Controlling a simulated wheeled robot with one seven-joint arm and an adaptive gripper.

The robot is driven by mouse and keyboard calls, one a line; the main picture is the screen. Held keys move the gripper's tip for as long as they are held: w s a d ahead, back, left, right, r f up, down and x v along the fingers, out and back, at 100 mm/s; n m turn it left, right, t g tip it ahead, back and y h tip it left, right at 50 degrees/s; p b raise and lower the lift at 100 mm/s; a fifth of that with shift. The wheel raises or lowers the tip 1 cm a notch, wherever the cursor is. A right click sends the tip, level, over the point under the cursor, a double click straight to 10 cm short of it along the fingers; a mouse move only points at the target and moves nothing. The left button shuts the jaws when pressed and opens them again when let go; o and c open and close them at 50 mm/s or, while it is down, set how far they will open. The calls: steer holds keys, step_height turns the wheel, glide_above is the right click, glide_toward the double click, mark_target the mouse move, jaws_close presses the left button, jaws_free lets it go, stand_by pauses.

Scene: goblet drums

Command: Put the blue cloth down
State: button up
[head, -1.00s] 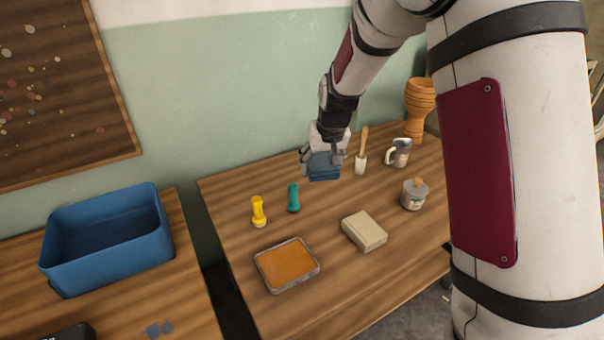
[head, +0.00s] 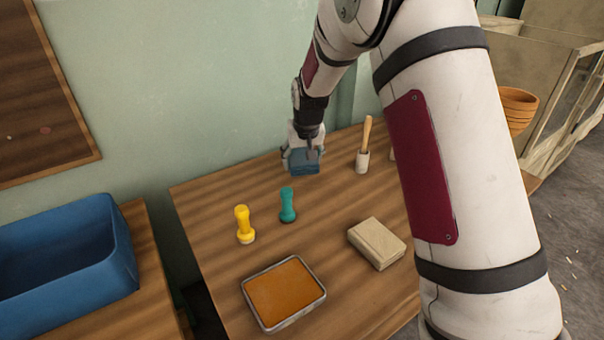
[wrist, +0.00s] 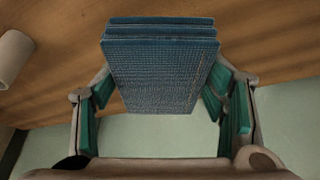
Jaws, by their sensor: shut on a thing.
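The blue cloth (head: 305,168) is a folded, layered block in my gripper (head: 303,158), near the back edge of the wooden table (head: 215,215). In the wrist view the cloth (wrist: 160,75) shows its woven face and stacked folds, between the green-padded fingers of my gripper (wrist: 165,95). My gripper is shut on it. I cannot tell whether the cloth's underside touches the table.
A wooden-handled brush (head: 363,150) stands to the right. An orange-filled tray (head: 284,293) and a beige block (head: 377,242) lie nearer. A blue bin (head: 70,262) is left, across a gap.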

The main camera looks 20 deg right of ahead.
mark_target(302, 180)
steer(key=shift+f+b, duration=0.55)
steer(key=shift+f, duration=1.65)
steer(key=shift+f, duration=0.25)
steer(key=o, duration=1.2)
steer(key=shift+s+f, duration=0.1)
steer(key=shift+f, duration=0.05)
steer(key=shift+r, duration=0.25)
steer(key=p+v, duration=0.3)
steer(key=v, duration=0.9)
steer(key=shift+r, duration=0.25)
